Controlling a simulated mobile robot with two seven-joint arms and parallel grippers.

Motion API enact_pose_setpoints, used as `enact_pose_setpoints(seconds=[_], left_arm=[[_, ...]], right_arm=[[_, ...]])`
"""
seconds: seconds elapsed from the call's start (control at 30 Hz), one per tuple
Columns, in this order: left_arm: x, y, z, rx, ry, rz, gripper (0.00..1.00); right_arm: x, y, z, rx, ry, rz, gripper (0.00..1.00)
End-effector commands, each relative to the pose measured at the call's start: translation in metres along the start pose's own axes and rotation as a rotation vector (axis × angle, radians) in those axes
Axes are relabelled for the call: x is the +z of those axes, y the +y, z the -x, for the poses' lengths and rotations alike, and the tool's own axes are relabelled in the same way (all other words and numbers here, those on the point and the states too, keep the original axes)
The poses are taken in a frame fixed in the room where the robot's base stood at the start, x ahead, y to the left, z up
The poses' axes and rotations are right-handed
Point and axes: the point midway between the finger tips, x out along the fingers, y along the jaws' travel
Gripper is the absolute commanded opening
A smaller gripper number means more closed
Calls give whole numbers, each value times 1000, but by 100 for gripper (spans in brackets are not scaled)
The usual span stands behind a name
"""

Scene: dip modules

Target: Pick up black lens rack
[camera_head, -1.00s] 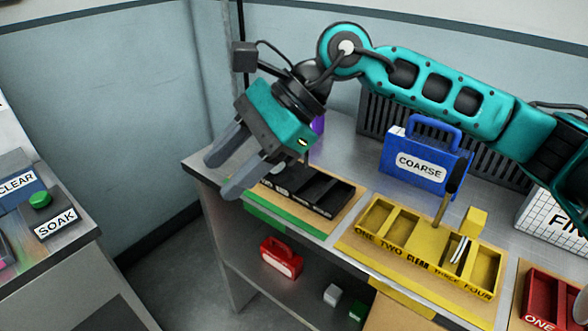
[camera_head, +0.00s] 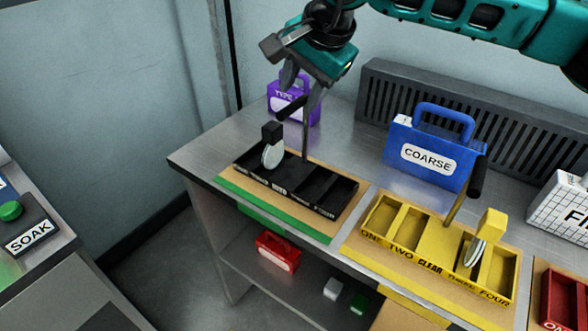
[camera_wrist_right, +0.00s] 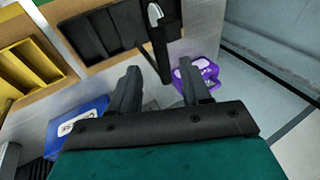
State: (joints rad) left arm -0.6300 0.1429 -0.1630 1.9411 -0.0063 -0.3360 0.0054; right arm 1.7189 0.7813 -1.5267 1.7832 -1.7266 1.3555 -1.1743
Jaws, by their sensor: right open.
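The black lens rack (camera_head: 312,192) lies on a tan mat with a green front edge at the left end of the bench. A black block with a pale round lens (camera_head: 271,156) stands in its left part. My right gripper (camera_head: 296,118) is above the rack, pointing down. In the right wrist view my right gripper (camera_wrist_right: 158,77) has its fingers apart. A thin dark upright post (camera_wrist_right: 160,56) from the black lens rack (camera_wrist_right: 95,32) reaches up between them without clear contact. My left gripper is not in view.
A purple case (camera_head: 294,104) stands behind the rack. A blue case marked COARSE (camera_head: 428,158) stands farther right, before a dark slatted panel (camera_head: 400,95). The yellow rack (camera_head: 425,235) sits right of the black one. A red case (camera_head: 277,252) is on the lower shelf.

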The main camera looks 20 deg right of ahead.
Motion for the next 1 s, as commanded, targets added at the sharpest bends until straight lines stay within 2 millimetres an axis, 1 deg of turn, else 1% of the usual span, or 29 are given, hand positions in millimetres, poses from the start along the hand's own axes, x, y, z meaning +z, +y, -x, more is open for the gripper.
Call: enact_pose_setpoints(seconds=[0.17, 0.3, 0.4, 0.5, 0.7, 0.77, 1.0], left_arm=[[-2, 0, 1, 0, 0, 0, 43], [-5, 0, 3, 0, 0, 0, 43], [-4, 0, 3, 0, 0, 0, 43], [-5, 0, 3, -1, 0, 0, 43], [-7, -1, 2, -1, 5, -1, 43], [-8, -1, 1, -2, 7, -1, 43], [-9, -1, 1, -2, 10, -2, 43]], right_arm=[[-1, -1, -14, 2, -2, -1, 48], [-3, -2, -36, 2, -1, -1, 48], [-2, -2, -49, 1, -3, -1, 48], [-3, -2, -54, -1, -2, 0, 48], [-3, -2, -55, -1, -2, 0, 48], [-2, -2, -55, -1, -2, 0, 43], [-2, -2, -55, -1, -2, 0, 20]])
